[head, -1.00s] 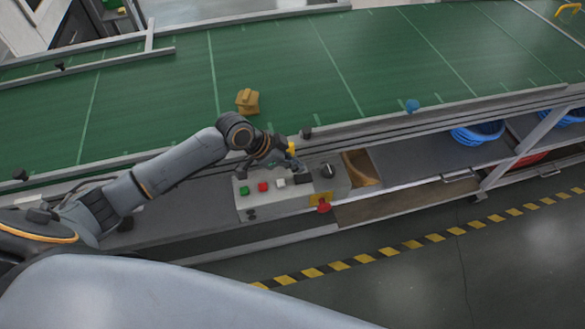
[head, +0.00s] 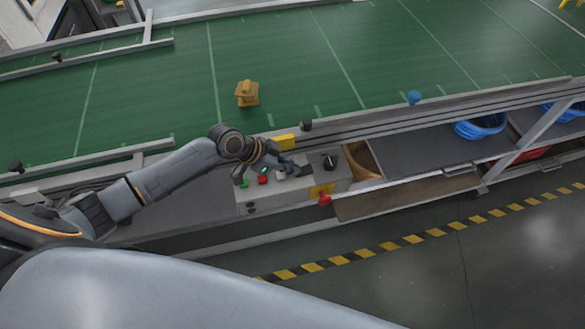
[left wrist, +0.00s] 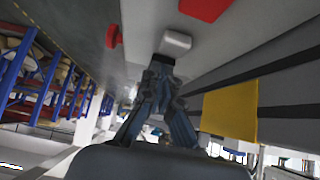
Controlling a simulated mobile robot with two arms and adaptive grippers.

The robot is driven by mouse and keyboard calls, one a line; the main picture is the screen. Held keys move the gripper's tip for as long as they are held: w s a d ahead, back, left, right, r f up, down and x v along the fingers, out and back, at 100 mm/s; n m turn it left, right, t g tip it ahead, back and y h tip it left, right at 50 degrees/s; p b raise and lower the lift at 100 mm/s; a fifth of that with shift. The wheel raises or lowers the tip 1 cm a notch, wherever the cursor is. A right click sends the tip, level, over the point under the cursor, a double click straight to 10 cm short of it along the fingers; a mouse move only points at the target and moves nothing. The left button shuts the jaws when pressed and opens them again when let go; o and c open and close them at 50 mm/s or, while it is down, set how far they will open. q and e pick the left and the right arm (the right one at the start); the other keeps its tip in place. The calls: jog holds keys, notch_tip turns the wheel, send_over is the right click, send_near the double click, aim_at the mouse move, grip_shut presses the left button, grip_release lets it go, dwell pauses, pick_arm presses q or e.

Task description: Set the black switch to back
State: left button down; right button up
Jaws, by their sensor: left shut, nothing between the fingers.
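The black switch (head: 330,162) is a dark knob on the right end of the top of a grey control box (head: 292,197). Its exact setting is too small to tell. My left gripper (head: 299,169) is over the box, to the left of the switch, near the white button (head: 281,175). Its fingers are shut and empty; in the left wrist view the closed fingertips (left wrist: 163,60) point just below the white button (left wrist: 176,42). I cannot make out the black switch in the left wrist view. My right gripper is not in view.
A green button (head: 244,184) and red button (head: 263,180) sit left of the white one. A red knob (head: 324,199) sticks out of the box front. A yellow plate (head: 283,142) is behind the box, beside the green conveyor (head: 350,60) carrying a tan object (head: 247,93).

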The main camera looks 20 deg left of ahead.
pick_arm(q)
jog(key=shift+r, duration=0.2)
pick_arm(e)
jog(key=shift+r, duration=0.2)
pick_arm(q)
jog(key=shift+r+p, duration=0.7)
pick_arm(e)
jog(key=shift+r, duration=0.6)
